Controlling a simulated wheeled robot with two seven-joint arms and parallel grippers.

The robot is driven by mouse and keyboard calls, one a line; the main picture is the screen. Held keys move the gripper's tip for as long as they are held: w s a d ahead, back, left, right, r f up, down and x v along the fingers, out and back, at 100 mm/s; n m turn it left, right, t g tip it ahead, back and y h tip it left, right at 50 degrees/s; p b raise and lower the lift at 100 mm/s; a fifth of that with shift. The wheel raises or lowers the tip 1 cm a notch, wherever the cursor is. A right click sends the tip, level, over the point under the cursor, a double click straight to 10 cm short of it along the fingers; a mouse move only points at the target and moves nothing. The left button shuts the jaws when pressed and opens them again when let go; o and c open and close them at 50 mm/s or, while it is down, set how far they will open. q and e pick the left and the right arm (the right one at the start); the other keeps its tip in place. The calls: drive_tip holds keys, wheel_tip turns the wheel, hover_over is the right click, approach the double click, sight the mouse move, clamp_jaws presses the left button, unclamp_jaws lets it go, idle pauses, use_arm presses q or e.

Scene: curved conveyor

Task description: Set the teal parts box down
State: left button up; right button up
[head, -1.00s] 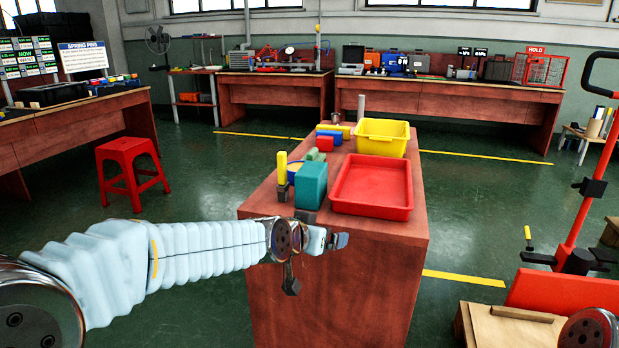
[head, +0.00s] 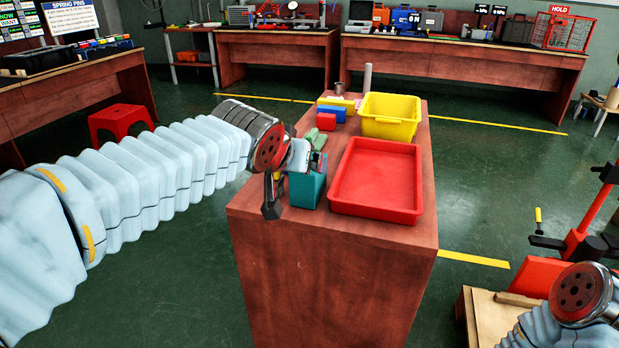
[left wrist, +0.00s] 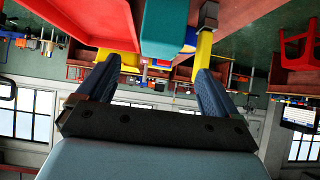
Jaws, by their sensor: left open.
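The teal parts box (head: 307,190) stands upright on the near left part of the wooden bench, left of the red tray (head: 377,178). My left gripper (head: 294,178) is open at the box and partly covers its upper left side. In the left wrist view, the teal box (left wrist: 163,28) appears at the top centre, between the lines of my two open fingers (left wrist: 153,75). I cannot tell whether a finger touches it. My right gripper is out of view; only part of my right arm shows at lower right.
A yellow bin (head: 390,117) stands behind the tray. Red (head: 326,121) and blue (head: 332,112) blocks lie at the back left of the bench. A yellow upright piece (left wrist: 204,47) is close to one finger in the left wrist view. A red stool (head: 121,118) stands left.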

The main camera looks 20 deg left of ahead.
sight(309, 179)
use_arm(q)
drive_tip(key=shift+b+x, duration=0.6)
drive_tip(key=shift+x, duration=2.25)
drive_tip(key=shift+w, duration=0.1)
drive_tip(key=shift+x, duration=2.55)
drive_tip(key=shift+w+r, duration=0.15)
drive_tip(key=c, duration=1.2)
drive_tip(key=shift+c, duration=0.9)
